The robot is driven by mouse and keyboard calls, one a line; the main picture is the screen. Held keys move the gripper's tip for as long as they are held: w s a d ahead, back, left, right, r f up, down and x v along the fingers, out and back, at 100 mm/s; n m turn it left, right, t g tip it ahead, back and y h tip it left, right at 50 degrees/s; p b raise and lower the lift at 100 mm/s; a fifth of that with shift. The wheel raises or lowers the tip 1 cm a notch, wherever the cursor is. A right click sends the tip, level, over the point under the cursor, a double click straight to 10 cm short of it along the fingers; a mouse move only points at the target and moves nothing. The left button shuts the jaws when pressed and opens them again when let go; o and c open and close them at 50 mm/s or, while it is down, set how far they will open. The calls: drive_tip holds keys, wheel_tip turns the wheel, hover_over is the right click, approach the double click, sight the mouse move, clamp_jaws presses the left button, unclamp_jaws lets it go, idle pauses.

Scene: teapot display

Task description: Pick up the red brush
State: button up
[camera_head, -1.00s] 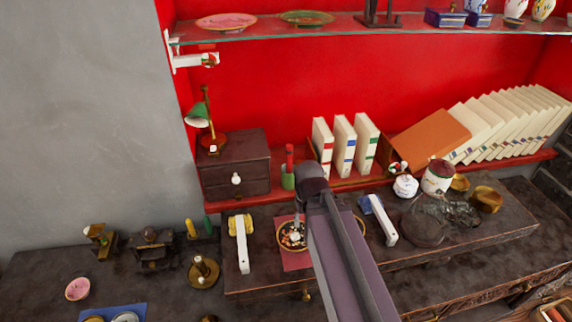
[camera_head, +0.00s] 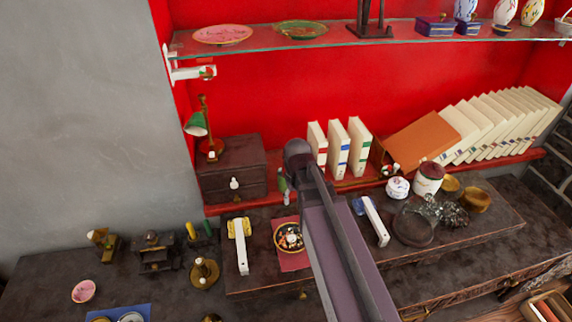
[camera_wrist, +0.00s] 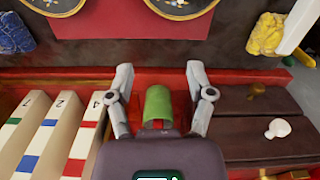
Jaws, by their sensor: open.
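In the wrist view a green cylinder (camera_wrist: 159,101) stands between the two fingers of my gripper (camera_wrist: 160,72), which are open with a gap on each side. A small strip of red, apparently the red brush (camera_wrist: 165,126), shows just below the green part, close to the gripper's palm. The palm hides the rest of it. In the head view my arm covers most of the gripper and the brush. Only a bit of green (camera_head: 282,184) shows left of the arm, by the red shelf.
In the wrist view, upright books (camera_wrist: 62,140) stand close left of the fingers and a dark drawer cabinet (camera_wrist: 262,122) stands close right. A glass shelf (camera_head: 350,39) spans above.

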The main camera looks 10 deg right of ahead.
drive_tip(key=w+r+p, duration=0.4)
drive_tip(key=w+r, duration=0.1)
drive_tip(key=w+r+n+p, duration=0.1)
drive_tip(key=w+r+p, duration=0.3)
drive_tip(key=w+p, duration=0.1)
drive_tip(key=w+r+n+p, duration=0.1)
drive_tip(key=w+r+p, duration=0.3)
drive_tip(key=w+r, duration=0.1)
drive_tip(key=shift+w+r, duration=0.35)
drive_tip(key=shift+w, duration=0.15)
drive_tip(key=shift+f, duration=0.2)
wheel_tip(320, 180, down, 8)
drive_tip(key=b, duration=0.8)
drive_tip(key=shift+f, duration=0.15)
drive_tip(key=shift+b, duration=0.3)
drive_tip(key=shift+w+f+b, duration=0.1)
drive_tip(key=shift+f+b, duration=2.45)
drive_tip(key=shift+f, duration=0.05)
clamp_jaws()
